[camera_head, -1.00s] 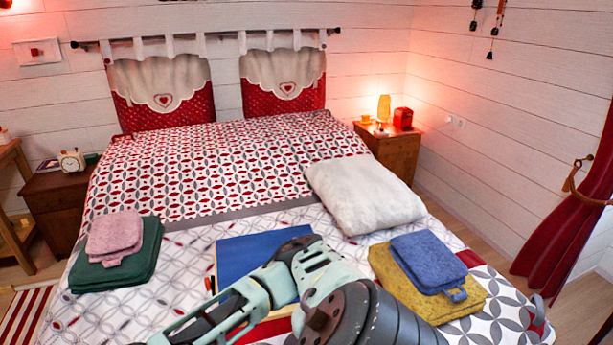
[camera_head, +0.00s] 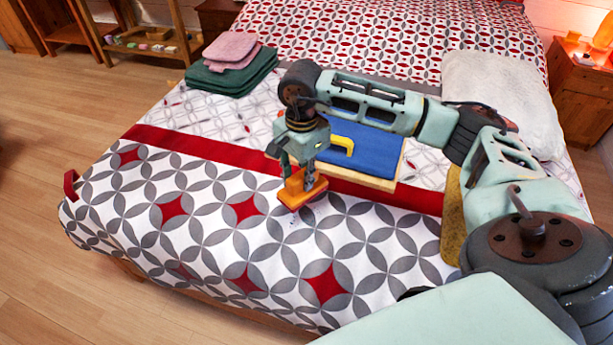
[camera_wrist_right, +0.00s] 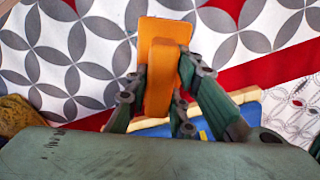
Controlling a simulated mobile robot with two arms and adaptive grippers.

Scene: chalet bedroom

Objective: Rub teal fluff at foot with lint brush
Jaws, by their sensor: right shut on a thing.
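An orange lint brush (camera_head: 302,188) is in my right gripper (camera_head: 300,172), whose fingers are shut on its grip. In the head view the brush is low over the foot of the bed (camera_head: 215,225), just in front of the red stripe; I cannot tell if it touches the cover. In the right wrist view the brush (camera_wrist_right: 162,65) stands out between the fingers (camera_wrist_right: 165,90) above the patterned cover. Tiny faint specks show just below the brush in the head view, too small to name. No teal fluff shows clearly. My left gripper is not in view.
A blue-bottomed tray (camera_head: 375,150) with a wooden rim and a yellow handle-like piece lies behind the brush. Green and pink folded towels (camera_head: 232,70) lie at the left. A white pillow (camera_head: 495,85) and a yellow towel (camera_head: 453,220) are at the right.

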